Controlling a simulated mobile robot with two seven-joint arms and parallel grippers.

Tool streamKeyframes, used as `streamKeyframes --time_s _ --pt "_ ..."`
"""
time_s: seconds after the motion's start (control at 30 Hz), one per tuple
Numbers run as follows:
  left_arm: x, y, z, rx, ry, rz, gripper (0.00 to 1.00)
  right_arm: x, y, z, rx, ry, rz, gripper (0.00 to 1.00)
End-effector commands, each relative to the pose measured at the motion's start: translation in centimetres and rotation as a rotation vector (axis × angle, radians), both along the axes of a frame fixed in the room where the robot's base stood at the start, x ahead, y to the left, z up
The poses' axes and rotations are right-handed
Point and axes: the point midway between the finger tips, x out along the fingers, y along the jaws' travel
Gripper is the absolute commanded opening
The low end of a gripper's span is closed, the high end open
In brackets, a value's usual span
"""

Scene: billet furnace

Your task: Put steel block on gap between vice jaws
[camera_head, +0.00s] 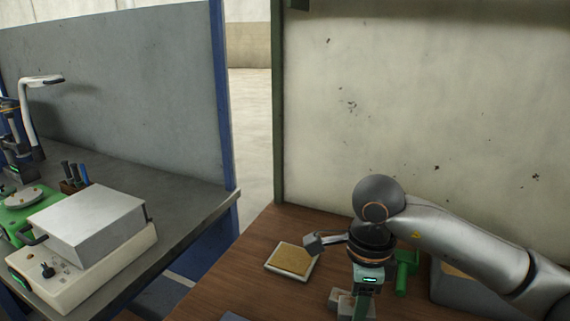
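My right arm comes in from the right, and its wrist points down over the wooden bench. My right gripper (353,303) is seen from above and behind near the bottom edge, and its fingertips cannot be made out. Light grey metal parts show below it; I cannot tell whether they are fingers, the steel block or vice jaws. A green part with an upright handle-like post (403,271), possibly of the vice, stands just right of the wrist, partly hidden by it. The gap between jaws is not visible. My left gripper is out of view.
A pale square tray with a tan pad (292,260) lies left of the wrist on the wooden bench (235,285). A grey box lies partly behind my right arm. A grey bench at left holds a boxy furnace (88,222), a lamp (30,105) and tools (73,177).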

Motion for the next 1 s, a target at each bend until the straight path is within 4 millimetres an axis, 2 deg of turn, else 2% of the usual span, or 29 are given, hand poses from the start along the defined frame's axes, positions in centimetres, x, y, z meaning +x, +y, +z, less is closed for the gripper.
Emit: streamKeyframes --time_s 0.7,1.0 --pt "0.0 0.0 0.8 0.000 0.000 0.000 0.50 -3.8 -5.1 -2.7 -0.007 -0.003 1.288 0.00" --pt "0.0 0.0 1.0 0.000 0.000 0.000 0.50 -5.2 -6.3 -3.3 -0.005 -0.001 1.674 0.00"
